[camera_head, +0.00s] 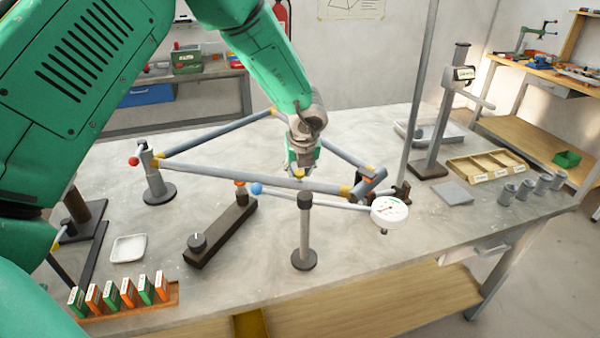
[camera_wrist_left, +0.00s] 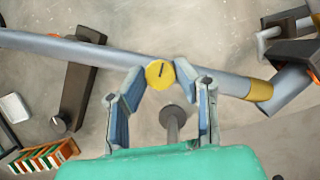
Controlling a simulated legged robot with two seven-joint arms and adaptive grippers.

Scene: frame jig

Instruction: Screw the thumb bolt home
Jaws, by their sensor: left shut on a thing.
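The thumb bolt (camera_wrist_left: 160,74) has a round yellow head with a dark line across it, tilted off vertical in the left wrist view. It sits at the front tube of the grey tubular frame (camera_head: 235,177). My left gripper (camera_wrist_left: 161,80) is shut on the bolt head, with a blue-padded finger on each side. In the head view my left gripper (camera_head: 300,168) points down at the tube from above, and only a little yellow of the bolt shows below it. The bolt's shank and any gap under the head are hidden. My right gripper is not in view.
A front post (camera_head: 304,235) and a left post (camera_head: 155,180) stand by the frame. A dial gauge (camera_head: 389,211) sits at its right. A dark bar with a knob (camera_head: 220,233) lies in front. A height stand (camera_head: 435,135) and wooden tray (camera_head: 488,165) stand right.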

